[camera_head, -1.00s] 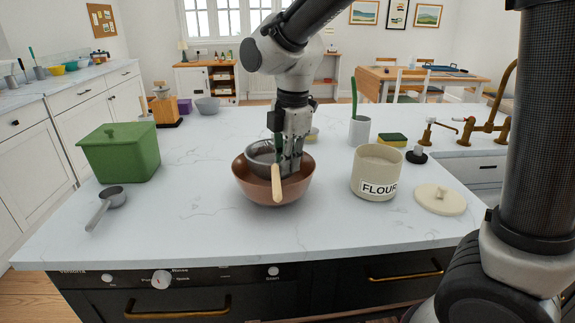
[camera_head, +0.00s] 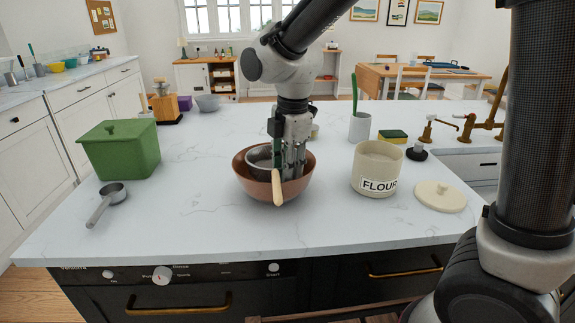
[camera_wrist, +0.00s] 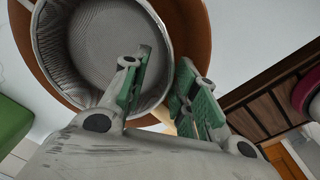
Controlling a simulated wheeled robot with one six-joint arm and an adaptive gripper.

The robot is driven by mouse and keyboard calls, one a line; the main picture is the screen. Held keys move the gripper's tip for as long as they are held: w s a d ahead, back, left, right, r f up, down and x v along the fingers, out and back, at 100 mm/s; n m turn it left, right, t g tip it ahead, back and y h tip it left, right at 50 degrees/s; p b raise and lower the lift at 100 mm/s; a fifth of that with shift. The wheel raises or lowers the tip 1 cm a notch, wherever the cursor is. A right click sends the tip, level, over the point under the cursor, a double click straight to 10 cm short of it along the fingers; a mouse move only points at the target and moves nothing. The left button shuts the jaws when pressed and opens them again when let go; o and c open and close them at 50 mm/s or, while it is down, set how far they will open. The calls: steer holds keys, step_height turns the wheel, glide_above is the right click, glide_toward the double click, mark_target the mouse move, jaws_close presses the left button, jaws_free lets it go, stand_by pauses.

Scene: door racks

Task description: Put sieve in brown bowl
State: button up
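The brown bowl (camera_head: 241,178) stands on the white counter in the middle of the head view. The grey sieve (camera_head: 257,158) sits inside it, its wooden handle (camera_head: 278,190) leaning over the bowl's near rim. In the wrist view, the sieve's mesh (camera_wrist: 100,40) fills the upper left with the brown bowl (camera_wrist: 193,30) around it. My gripper (camera_head: 289,174) points down into the bowl. Its green-padded fingers (camera_wrist: 165,70) stand apart on either side of the sieve's wall, one inside and one outside. A gap shows beside the outer finger. The sieve's underside is hidden.
A flour canister (camera_head: 366,170) stands right of the bowl, with its lid (camera_head: 440,197) beside it. A green lidded box (camera_head: 122,155) and a grey measuring cup (camera_head: 111,195) are on the left. A cup with a green-handled utensil (camera_head: 359,127) stands behind.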

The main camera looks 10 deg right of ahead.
step_height(320, 180, up, 13)
steer(key=s+d+m+t, duration=0.1)
steer(key=s+d+m, duration=0.4)
steer(key=d, duration=0.5)
steer(key=s+d+m+t, duration=0.1)
steer(key=s+d+m, duration=0.1)
steer(key=d+m, duration=0.65)
steer(key=s+d+f+m+t, duration=0.1)
steer(key=s+d+f+m, duration=0.3)
steer(key=s+d+m, duration=0.5)
steer(key=shift+s+d+m+t+h, duration=0.35)
steer(key=shift+s+d+t+h, duration=0.1)
steer(key=shift+d, duration=0.25)
steer(key=shift+r, duration=0.1)
